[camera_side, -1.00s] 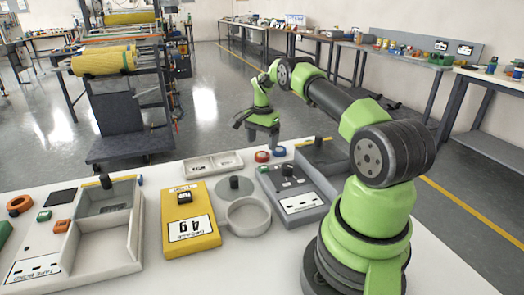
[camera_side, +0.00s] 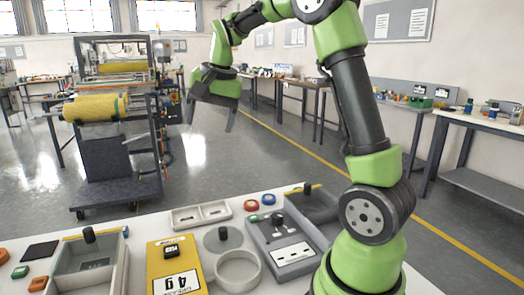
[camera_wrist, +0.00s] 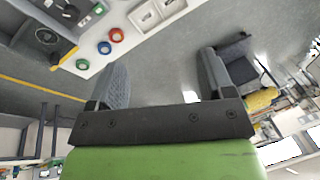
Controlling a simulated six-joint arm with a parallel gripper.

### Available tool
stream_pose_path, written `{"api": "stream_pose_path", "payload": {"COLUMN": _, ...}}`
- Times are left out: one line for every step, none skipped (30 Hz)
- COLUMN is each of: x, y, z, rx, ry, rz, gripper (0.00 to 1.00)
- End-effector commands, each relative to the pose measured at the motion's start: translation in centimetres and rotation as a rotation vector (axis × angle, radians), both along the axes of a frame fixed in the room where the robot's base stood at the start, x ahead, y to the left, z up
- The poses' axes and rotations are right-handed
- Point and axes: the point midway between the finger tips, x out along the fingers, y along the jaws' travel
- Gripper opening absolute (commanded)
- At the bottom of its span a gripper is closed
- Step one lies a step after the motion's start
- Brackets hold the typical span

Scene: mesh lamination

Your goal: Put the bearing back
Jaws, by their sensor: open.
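I cannot pick out the bearing with certainty. A red ring (camera_side: 251,205) and a blue ring (camera_side: 268,200) lie at the table's back edge in the side view. The wrist view shows the red ring (camera_wrist: 116,34), the blue ring (camera_wrist: 104,48) and a green ring (camera_wrist: 83,64) near a table edge, left of my fingers. My gripper (camera_side: 210,116) is open and empty, raised high beyond the table's back edge and left of the rings. In the wrist view, the space between the fingers of my gripper (camera_wrist: 163,72) shows only floor.
The white table holds a two-pocket tray (camera_side: 200,216), a round grey cup (camera_side: 238,271), a yellow box (camera_side: 172,267), a grey panel (camera_side: 272,240) and a left tray (camera_side: 122,268). A wheeled machine (camera_side: 115,165) stands on the floor behind. The air around my gripper is clear.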

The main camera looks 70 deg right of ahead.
Motion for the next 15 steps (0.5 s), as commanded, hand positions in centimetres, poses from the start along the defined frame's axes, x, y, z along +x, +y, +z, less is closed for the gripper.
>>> {"api": "stream_pose_path", "payload": {"x": -1.4, "y": 2.5, "z": 1.5, "rx": -0.016, "ry": -0.039, "rz": 0.078, "gripper": 0.75}}
{"api": "stream_pose_path", "payload": {"x": -2.3, "y": 3.7, "z": 2.1, "rx": -0.024, "ry": -0.060, "rz": 0.121, "gripper": 0.75}}
{"api": "stream_pose_path", "payload": {"x": -3.5, "y": 5.3, "z": 2.7, "rx": -0.037, "ry": -0.087, "rz": 0.179, "gripper": 0.75}}
{"api": "stream_pose_path", "payload": {"x": -4.5, "y": 6.5, "z": 3.0, "rx": -0.043, "ry": -0.107, "rz": 0.220, "gripper": 0.75}}
{"api": "stream_pose_path", "payload": {"x": -5.5, "y": 7.5, "z": 3.3, "rx": -0.053, "ry": -0.128, "rz": 0.263, "gripper": 0.75}}
{"api": "stream_pose_path", "payload": {"x": -7.0, "y": 8.9, "z": 3.6, "rx": -0.063, "ry": -0.158, "rz": 0.318, "gripper": 0.75}}
{"api": "stream_pose_path", "payload": {"x": -8.1, "y": 9.8, "z": 3.7, "rx": -0.071, "ry": -0.178, "rz": 0.359, "gripper": 0.75}}
{"api": "stream_pose_path", "payload": {"x": -9.2, "y": 10.7, "z": 3.7, "rx": -0.079, "ry": -0.199, "rz": 0.399, "gripper": 0.75}}
{"api": "stream_pose_path", "payload": {"x": -10.6, "y": 11.7, "z": 3.5, "rx": -0.088, "ry": -0.226, "rz": 0.450, "gripper": 0.75}}
{"api": "stream_pose_path", "payload": {"x": -11.6, "y": 12.4, "z": 3.4, "rx": -0.095, "ry": -0.245, "rz": 0.485, "gripper": 0.75}}
{"api": "stream_pose_path", "payload": {"x": -12.6, "y": 12.9, "z": 3.1, "rx": -0.101, "ry": -0.264, "rz": 0.517, "gripper": 0.75}}
{"api": "stream_pose_path", "payload": {"x": -13.8, "y": 13.6, "z": 2.8, "rx": -0.110, "ry": -0.287, "rz": 0.558, "gripper": 0.75}}
{"api": "stream_pose_path", "payload": {"x": -14.5, "y": 14.0, "z": 2.5, "rx": -0.114, "ry": -0.303, "rz": 0.584, "gripper": 0.75}}
{"api": "stream_pose_path", "payload": {"x": -15.2, "y": 14.4, "z": 2.2, "rx": -0.119, "ry": -0.316, "rz": 0.608, "gripper": 0.75}}
{"api": "stream_pose_path", "payload": {"x": -16.0, "y": 14.7, "z": 1.8, "rx": -0.125, "ry": -0.333, "rz": 0.637, "gripper": 0.75}}
